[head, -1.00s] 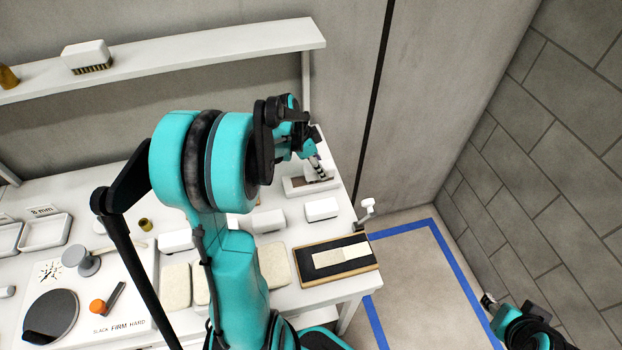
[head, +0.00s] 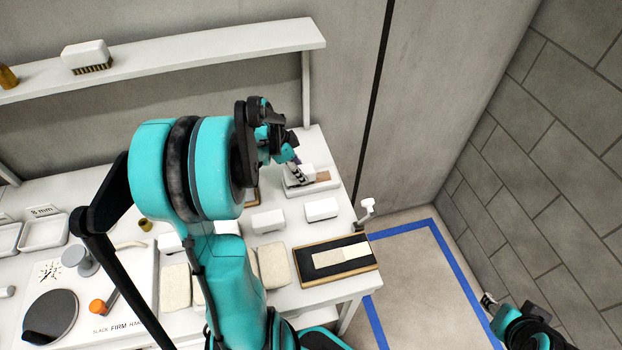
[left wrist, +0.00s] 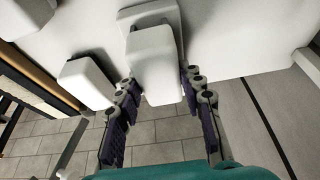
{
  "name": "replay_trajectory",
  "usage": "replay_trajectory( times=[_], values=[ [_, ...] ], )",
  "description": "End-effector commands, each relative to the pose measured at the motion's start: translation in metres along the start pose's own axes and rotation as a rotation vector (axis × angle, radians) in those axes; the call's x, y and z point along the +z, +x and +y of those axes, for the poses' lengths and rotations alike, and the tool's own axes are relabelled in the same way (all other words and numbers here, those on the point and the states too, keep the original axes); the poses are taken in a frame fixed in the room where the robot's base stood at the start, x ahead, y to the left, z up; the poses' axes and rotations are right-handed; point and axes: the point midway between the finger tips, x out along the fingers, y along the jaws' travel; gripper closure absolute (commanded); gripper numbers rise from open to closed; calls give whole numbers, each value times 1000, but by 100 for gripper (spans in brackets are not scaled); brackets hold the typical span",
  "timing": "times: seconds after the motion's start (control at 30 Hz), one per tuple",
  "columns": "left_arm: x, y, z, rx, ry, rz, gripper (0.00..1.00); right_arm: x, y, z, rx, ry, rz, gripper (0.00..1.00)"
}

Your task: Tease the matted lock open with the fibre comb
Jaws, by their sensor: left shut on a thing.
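My left gripper (head: 296,170) is over a white base (head: 331,182) at the back right of the table. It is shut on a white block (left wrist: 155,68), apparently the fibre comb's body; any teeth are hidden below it. A flat brown patch (head: 322,177) shows on the base just right of the gripper. It may be the matted lock, but its fibres are too small to make out. In the left wrist view the two fingers (left wrist: 160,95) stand either side of the block. My right gripper (head: 488,301) is at the lower right, away from the table.
White blocks (head: 321,209) (head: 268,221) stand in front of the base. A dark board (head: 309,272) with a cream strip lies at the front right edge, with cream pads (head: 275,265) to its left. A shelf (head: 220,43) holding a brush (head: 86,56) runs above the back.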

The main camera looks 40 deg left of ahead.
Motion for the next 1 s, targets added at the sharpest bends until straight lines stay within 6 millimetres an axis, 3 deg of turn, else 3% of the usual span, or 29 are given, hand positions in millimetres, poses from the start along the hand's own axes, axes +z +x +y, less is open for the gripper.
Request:
replay_trajectory(
  times=[0.2,0.57,1.0],
  values=[
    [20,-9,0,-1,-2,-1,95,0,0,0,0,0,0,60],
    [23,-10,0,-1,0,0,95,0,0,0,0,0,0,60],
    [40,-16,0,0,0,0,95,1,1,0,0,0,0,60]
  ],
)
